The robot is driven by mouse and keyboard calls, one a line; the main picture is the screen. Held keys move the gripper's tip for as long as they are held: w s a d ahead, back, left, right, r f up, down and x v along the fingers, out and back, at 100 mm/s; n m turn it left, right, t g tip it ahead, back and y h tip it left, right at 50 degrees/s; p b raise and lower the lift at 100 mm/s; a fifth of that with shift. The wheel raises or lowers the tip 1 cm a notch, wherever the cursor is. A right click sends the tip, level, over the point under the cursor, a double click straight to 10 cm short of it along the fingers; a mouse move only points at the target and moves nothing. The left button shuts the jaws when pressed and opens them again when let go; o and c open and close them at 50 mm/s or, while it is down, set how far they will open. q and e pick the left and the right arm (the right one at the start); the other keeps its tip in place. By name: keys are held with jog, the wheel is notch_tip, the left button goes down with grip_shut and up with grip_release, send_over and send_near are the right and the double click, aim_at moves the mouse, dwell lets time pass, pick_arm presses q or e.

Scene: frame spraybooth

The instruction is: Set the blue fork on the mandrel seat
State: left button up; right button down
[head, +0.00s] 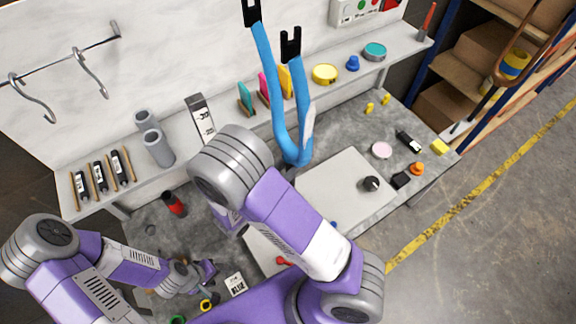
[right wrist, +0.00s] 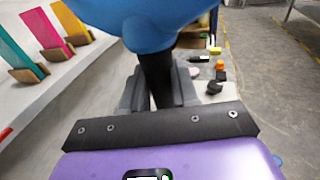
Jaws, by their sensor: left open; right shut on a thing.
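The blue fork (head: 290,110) stands roughly upright in the head view, its two blue legs rising to black tips and its crown low, beside my right arm. In the right wrist view its blue crown (right wrist: 165,25) is above the black tube (right wrist: 156,75). My right gripper (right wrist: 158,95) is shut on that tube; in the head view my arm hides this grip. My left gripper (head: 207,272) is open and empty, low over the bench at the lower left. I cannot pick out the mandrel seat; my right arm covers part of the bench.
A pale board (head: 335,198) lies on the grey bench, with a dark knob (head: 371,184) on it. Small loose items lie at the bench's right end.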

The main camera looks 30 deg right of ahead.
pick_arm(q)
jog(key=shift+f+b, duration=4)
pick_arm(e)
jog(key=shift+f, duration=5.3)
jog(key=c, duration=0.8)
grip_release()
pick_arm(q)
jog(key=shift+r+p, duration=0.6)
jog(key=shift+p, duration=0.05)
pick_arm(e)
jog(key=v, duration=0.7)
jog(key=shift+s+a, duration=0.1)
jog(key=shift+a, duration=0.2)
